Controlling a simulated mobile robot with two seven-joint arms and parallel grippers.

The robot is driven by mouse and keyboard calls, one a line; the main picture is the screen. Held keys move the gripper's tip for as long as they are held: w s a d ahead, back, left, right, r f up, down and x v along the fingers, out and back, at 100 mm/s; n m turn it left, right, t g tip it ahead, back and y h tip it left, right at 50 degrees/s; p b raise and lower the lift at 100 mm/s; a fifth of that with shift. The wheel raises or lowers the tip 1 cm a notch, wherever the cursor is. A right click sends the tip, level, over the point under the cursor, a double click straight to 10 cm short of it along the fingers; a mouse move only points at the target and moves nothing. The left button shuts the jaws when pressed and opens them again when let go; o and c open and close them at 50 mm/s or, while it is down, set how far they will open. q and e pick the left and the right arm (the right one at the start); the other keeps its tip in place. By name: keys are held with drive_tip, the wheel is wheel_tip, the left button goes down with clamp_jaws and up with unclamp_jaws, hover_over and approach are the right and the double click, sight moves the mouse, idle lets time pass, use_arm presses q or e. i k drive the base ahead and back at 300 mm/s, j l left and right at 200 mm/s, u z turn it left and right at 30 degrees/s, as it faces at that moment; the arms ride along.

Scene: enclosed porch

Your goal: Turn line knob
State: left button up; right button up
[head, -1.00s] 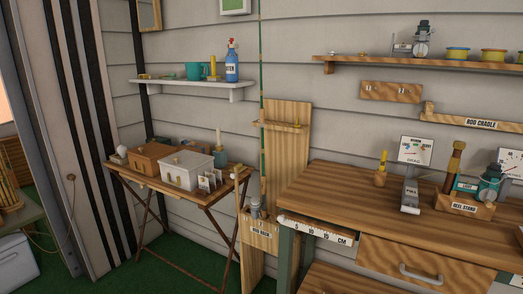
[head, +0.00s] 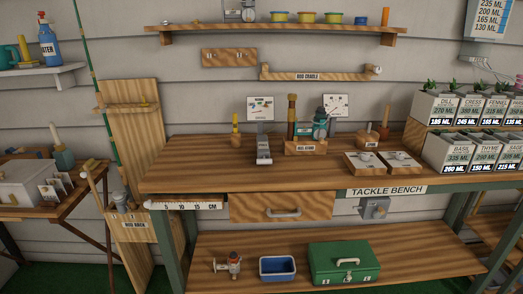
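No part reads clearly as a line knob. On the tackle bench (head: 330,176) a teal reel (head: 320,125) sits in the wooden reel stand (head: 306,148). Two white dial cards stand behind, one on the left (head: 261,108) and one on the right (head: 336,106); their small print is unreadable. A grey upright device (head: 264,150) stands in front of the left card. Two wooden plates with small metal fittings, one left (head: 363,163) and one right (head: 398,161), lie to the right of the stand. Neither of my grippers is in view.
A grey metal fitting (head: 375,208) hangs under the bench edge beside the drawer (head: 281,207). The lower shelf holds a brass-and-red valve-like part (head: 229,264), a blue tray (head: 277,268) and a green box (head: 344,263). Herb boxes (head: 455,107) crowd the right end. The bench front is clear.

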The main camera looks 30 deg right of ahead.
sight(365, 156)
drive_tip(key=z, duration=1.8)
